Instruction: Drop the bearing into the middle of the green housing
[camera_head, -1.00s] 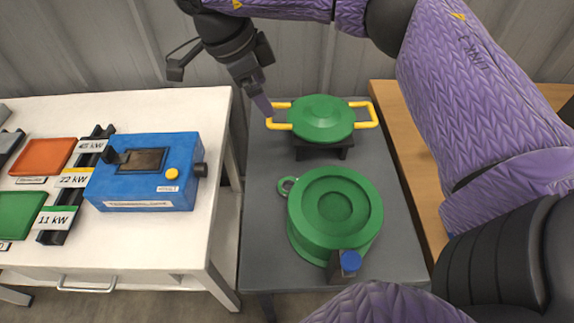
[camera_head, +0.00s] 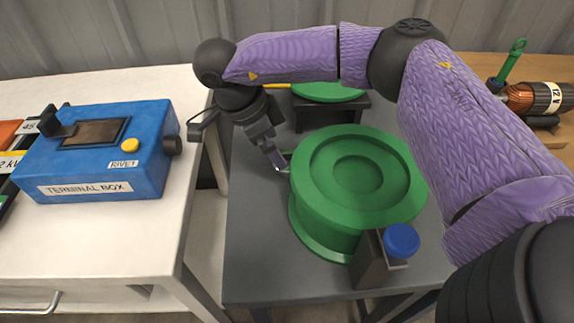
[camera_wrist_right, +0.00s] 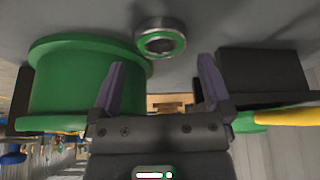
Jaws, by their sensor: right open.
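The green housing (camera_head: 357,180) stands upright on the grey table, with a round recess in its top. It is at the left in the right wrist view (camera_wrist_right: 75,82). The bearing (camera_wrist_right: 160,27), a metal ring with a green inner band, lies on the grey surface beside the housing. In the head view it is mostly hidden by my right gripper. My right gripper (camera_head: 278,166) points down, just left of the housing. In the wrist view its fingers (camera_wrist_right: 161,62) are open and empty, with the bearing ahead of the gap between them. My left gripper is out of view.
A green cover (camera_head: 328,91) with yellow handles rests on a black stand (camera_head: 335,112) behind the housing. A dark block with a blue knob (camera_head: 401,240) stands at the housing's front. A blue terminal box (camera_head: 100,155) is on the white table at left. A copper rotor (camera_head: 535,98) lies at right.

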